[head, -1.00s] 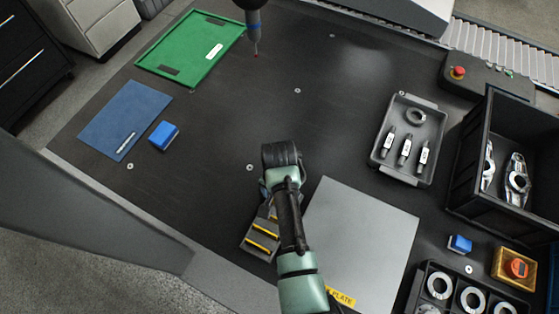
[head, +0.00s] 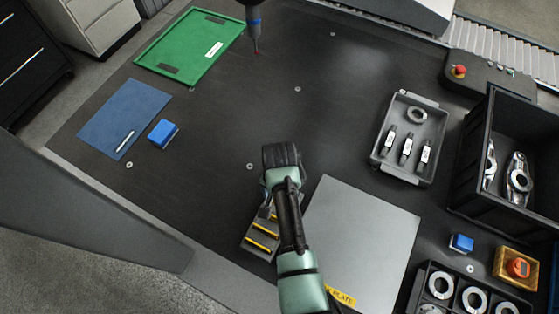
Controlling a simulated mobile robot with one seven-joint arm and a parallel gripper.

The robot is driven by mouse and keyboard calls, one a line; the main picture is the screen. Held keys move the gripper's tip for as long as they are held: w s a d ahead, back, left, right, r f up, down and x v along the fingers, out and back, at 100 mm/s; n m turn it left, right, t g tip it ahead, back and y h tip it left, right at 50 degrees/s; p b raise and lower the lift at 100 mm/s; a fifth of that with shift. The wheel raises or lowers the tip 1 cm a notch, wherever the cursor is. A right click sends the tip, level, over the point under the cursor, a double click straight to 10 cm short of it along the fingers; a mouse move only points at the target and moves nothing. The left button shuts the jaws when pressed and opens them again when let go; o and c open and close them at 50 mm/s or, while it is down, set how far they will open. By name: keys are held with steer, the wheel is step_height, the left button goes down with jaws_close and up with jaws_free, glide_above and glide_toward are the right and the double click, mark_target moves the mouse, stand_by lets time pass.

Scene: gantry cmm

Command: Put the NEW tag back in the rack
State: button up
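A small grey slotted block with yellow strips (head: 260,240) stands at the table's front edge, left of the grey plate. It looks like the tag rack, and my arm covers its right side. I cannot make out lettering on the strips, and no tag reading NEW can be picked out. The end of my arm with my gripper (head: 282,156) is over the middle of the table, just beyond the block. Its fingers are hidden from above, so I cannot see whether it holds anything.
The grey plate (head: 365,235) lies right of my arm. A grey tray (head: 381,172) with dark labelled parts and a black bin (head: 468,200) stand further right. A blue mat (head: 112,112), a blue block (head: 163,133) and a green tray (head: 187,62) are left. A probe (head: 255,30) hangs at the back.

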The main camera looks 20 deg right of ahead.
steer(key=shift+f, duration=0.1)
stand_by(0.3)
steer(key=shift+f+b, duration=0.3)
steer(key=shift+f, duration=0.1)
steer(key=shift+f, duration=0.1)
steer(key=o, duration=1.1)
steer(key=shift+c, duration=0.2)
steer(key=shift+r+p, duration=3.55)
